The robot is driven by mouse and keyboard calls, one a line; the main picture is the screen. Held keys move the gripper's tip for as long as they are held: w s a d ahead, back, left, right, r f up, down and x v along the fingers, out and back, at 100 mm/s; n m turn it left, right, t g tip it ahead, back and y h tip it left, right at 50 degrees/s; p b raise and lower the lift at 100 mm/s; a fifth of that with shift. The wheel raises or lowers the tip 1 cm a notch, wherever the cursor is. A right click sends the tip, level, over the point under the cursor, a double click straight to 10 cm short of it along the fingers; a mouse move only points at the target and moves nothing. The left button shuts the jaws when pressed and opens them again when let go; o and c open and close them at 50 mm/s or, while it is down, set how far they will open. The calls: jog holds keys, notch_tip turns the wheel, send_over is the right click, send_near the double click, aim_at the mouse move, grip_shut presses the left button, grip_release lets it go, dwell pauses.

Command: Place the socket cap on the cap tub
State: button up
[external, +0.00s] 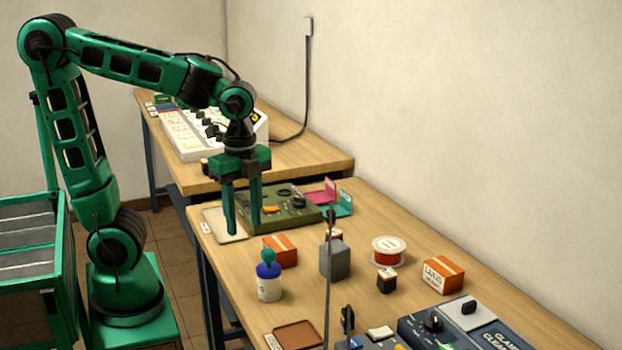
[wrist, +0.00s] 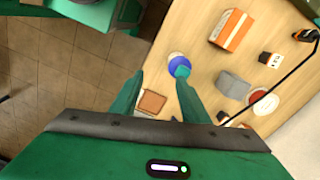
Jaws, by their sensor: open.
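A small white tub (external: 269,290) stands upright on the near bench, left of its middle. A blue cap (external: 268,270) with a teal knob sits on top of it, and I take this as the socket cap. I cannot tell how firmly it is seated. In the wrist view the blue cap (wrist: 177,63) hides most of the tub, and its knob lies by the right fingertip. My gripper (external: 244,232) points down, open and empty, above and behind the tub in the external view. In the wrist view its fingers (wrist: 160,75) are spread apart.
An orange-and-white box (external: 281,250) stands just behind the tub, and a grey block (external: 334,260) to its right. A brown tray (external: 298,335) lies at the front edge. A thin dark upright (external: 328,295) crosses the view. An olive instrument (external: 285,210) is behind.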

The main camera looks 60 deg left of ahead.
jog(key=s+f+n, duration=0.5)
jog(key=s+n, duration=0.3)
jog(key=s, duration=0.3)
jog(key=shift+s+a, duration=0.1)
